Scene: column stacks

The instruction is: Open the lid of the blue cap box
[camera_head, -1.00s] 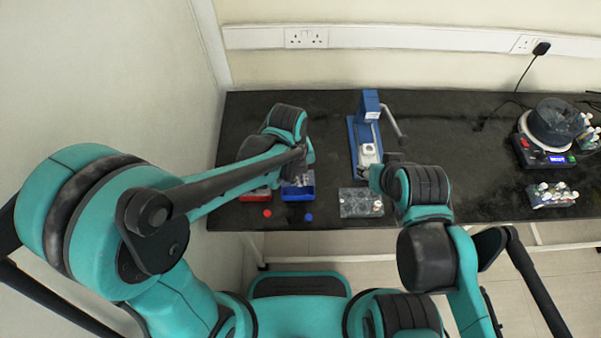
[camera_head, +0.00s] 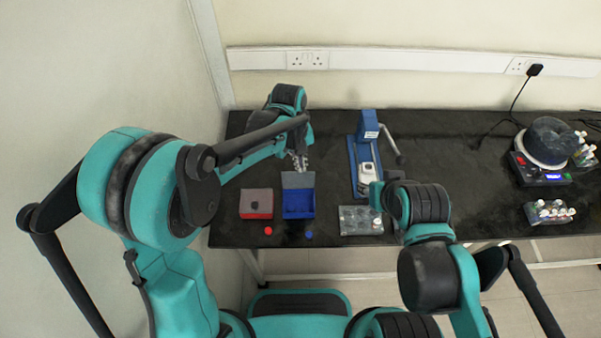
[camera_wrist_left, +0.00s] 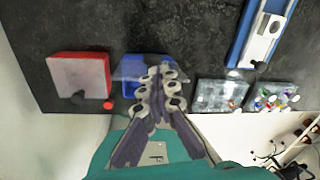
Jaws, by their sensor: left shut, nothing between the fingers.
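The blue cap box (camera_head: 298,211) stands on the black table with its blue inside showing in the head view. Its greyish lid (camera_head: 297,180) is raised along the far edge, so the box is open. My left gripper (camera_head: 299,163) is shut and empty, just beyond the raised lid; I cannot tell if it touches. In the left wrist view the gripper fingers (camera_wrist_left: 158,80) cover part of the blue box (camera_wrist_left: 146,60). My right arm is at the rack and blue device; its fingers are hidden behind my own wrist.
A red box (camera_head: 257,213) with a greyish lid sits left of the blue box. A red cap (camera_head: 268,231) and a blue cap (camera_head: 309,235) lie near the front edge. A clear rack (camera_head: 357,222) and a blue device (camera_head: 367,125) stand to the right.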

